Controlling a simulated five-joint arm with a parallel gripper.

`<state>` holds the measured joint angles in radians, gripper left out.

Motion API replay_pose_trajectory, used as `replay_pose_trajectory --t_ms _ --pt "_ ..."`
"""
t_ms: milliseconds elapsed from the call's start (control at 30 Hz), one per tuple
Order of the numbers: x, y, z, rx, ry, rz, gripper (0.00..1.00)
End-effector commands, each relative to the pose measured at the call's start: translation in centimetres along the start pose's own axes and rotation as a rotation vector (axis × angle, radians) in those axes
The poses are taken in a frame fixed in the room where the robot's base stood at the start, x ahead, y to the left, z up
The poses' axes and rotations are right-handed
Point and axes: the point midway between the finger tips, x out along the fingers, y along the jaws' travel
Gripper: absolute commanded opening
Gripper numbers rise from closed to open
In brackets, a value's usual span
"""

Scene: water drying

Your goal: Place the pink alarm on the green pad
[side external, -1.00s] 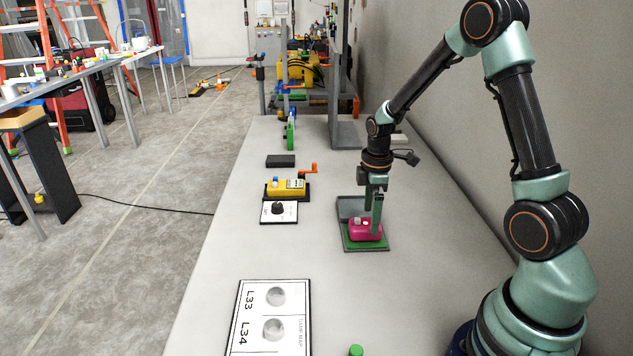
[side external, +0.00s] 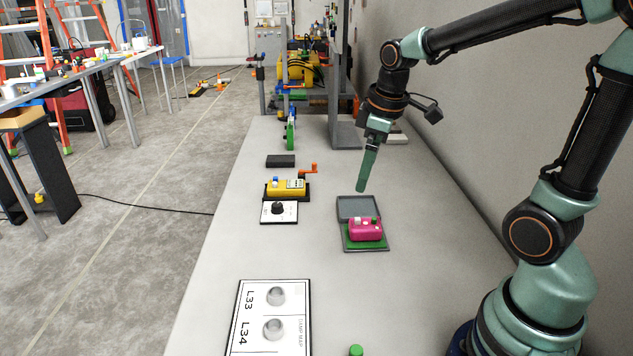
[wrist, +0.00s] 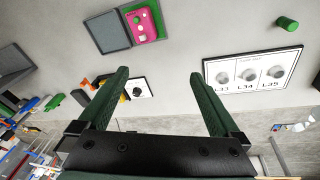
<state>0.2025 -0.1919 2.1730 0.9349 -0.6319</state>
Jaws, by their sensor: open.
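The pink alarm (side external: 366,229) rests on the green pad (side external: 352,244) in the side external view. The pad is the near half of a grey-framed tray, and its far half is a bare grey square (side external: 358,207). In the wrist view the pink alarm (wrist: 143,24) also shows on the green pad (wrist: 160,12), at the top. My gripper (side external: 361,190) is above the table, up and behind the alarm, and apart from it. In the wrist view its two green fingers (wrist: 158,75) are spread wide with nothing between them.
A white card marked L33 and L34 (side external: 257,300) lies at the front, with a green cylinder (side external: 356,350) near it. A yellow device with an orange crank (side external: 287,187) and a black knob on a white plate (side external: 279,209) stand left of the tray. The table between is clear.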

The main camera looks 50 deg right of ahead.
Motion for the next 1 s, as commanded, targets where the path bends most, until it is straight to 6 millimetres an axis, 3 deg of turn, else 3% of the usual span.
replay_pose_trajectory --t_ms 33,200,400,1000 --pt "-1.2 -1.3 -0.1 0.047 0.040 0.018 0.99" --pt "-3.6 -4.9 0.5 0.231 0.152 0.037 0.99" --pt "-4.8 -7.5 1.2 0.385 0.250 0.024 0.99" --pt "-5.0 -8.2 1.5 0.439 0.276 0.014 0.99"
